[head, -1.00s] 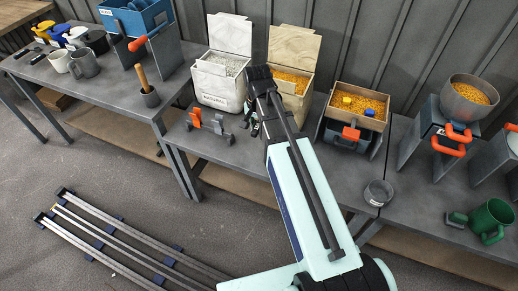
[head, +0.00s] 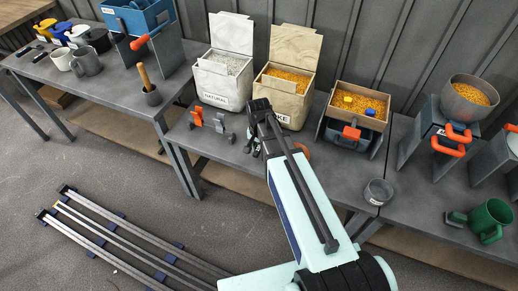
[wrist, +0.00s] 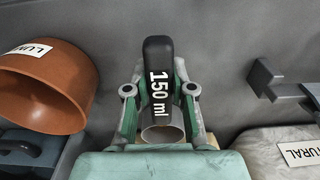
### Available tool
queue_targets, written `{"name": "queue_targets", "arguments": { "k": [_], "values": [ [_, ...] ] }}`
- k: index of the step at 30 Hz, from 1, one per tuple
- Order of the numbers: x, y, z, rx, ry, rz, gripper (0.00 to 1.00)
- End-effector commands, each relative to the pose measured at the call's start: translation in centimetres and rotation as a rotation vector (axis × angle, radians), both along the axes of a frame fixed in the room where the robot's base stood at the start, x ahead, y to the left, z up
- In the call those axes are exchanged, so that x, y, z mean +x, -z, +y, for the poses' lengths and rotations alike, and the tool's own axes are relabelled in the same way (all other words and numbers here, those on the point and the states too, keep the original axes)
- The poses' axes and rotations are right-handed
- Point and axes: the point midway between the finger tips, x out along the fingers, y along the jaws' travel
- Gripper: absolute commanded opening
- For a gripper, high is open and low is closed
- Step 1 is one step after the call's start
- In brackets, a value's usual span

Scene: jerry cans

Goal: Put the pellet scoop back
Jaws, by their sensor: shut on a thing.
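My gripper (wrist: 158,95) is shut on the pellet scoop, whose black handle (wrist: 158,62) reads "150 ml" in the wrist view. Part of its pale round cup (wrist: 163,134) shows below the handle. In the head view my gripper (head: 258,145) is over the front of the middle table, before the orange-pellet bin; my arm hides most of it and the scoop. A grey bracket (head: 225,128) stands on the table to its left, and appears at right in the wrist view (wrist: 285,85). It looks empty. An orange-handled piece (head: 196,117) stands beside it.
The natural bin (head: 222,85) and orange-pellet bin (head: 283,92) stand open behind. An orange-brown bowl (wrist: 45,85) is close beside my gripper. A wooden box of orange pellets (head: 360,100) and a grey cup (head: 378,192) are to the right. Bare table lies in front of the box.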

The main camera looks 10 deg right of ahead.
Motion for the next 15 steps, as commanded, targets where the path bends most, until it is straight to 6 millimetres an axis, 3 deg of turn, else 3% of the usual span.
{"name": "queue_targets", "arguments": {
  "k": [12,13,15],
  "values": [
    [0.01,0.72,-0.01,-0.001,0.0,-0.001,0.0],
    [0.0,0.68,0.0,-0.001,0.0,-0.001,0.3],
    [0.0,0.64,0.0,-0.001,0.0,-0.001,0.48]
  ]
}}
